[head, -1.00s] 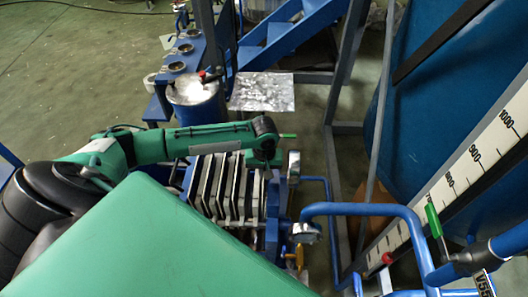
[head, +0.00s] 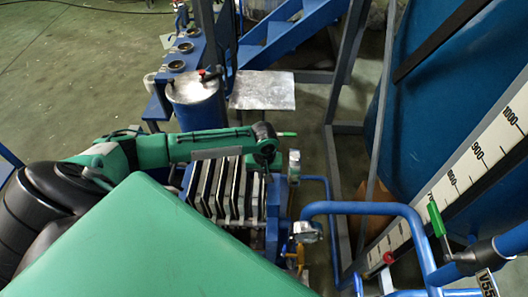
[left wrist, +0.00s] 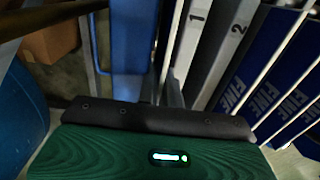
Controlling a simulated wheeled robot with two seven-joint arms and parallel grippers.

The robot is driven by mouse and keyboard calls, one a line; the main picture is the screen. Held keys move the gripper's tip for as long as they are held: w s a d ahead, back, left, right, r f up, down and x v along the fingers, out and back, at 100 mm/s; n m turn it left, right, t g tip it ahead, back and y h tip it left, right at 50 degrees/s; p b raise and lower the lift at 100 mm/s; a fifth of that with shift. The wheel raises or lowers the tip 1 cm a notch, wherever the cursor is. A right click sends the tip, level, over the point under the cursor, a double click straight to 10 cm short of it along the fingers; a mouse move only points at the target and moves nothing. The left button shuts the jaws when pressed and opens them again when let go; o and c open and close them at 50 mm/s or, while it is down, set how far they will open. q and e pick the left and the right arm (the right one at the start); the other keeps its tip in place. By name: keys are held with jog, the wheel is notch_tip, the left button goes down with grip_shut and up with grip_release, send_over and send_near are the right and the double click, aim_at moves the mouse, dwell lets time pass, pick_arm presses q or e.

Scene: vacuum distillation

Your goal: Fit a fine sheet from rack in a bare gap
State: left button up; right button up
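My left arm reaches across the plate stack (head: 228,190) in the head view, and its gripper end (head: 264,156) is over the stack's right part. The fingertips are hidden in both views, so I cannot tell whether it is open or holds anything. In the left wrist view, blue sheets marked FINE (left wrist: 252,72) stand on edge at the right. To their left stand grey plates numbered 1 (left wrist: 193,35) and 2 (left wrist: 232,42), with pale edges and dark narrow spaces between. I cannot tell which space is bare. My right gripper is not in view.
A blue drum (head: 197,106) and a flat metal sheet (head: 262,90) lie beyond the stack. Blue pipes (head: 365,209) run at its right, before a large blue tank (head: 445,110) with a level scale. A blue frame piece (left wrist: 130,45) shows in the left wrist view.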

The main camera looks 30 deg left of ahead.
pick_arm(q)
jog(key=shift+w+r, duration=0.2)
jog(key=shift+r, duration=0.25)
jog(key=shift+o, duration=0.4)
notch_tip(320, 180, up, 12)
jog(key=b, duration=0.2)
jog(key=shift+r, duration=0.15)
jog(key=shift+s+r, duration=0.2)
jog(key=shift+r, duration=0.15)
jog(key=shift+f, duration=0.1)
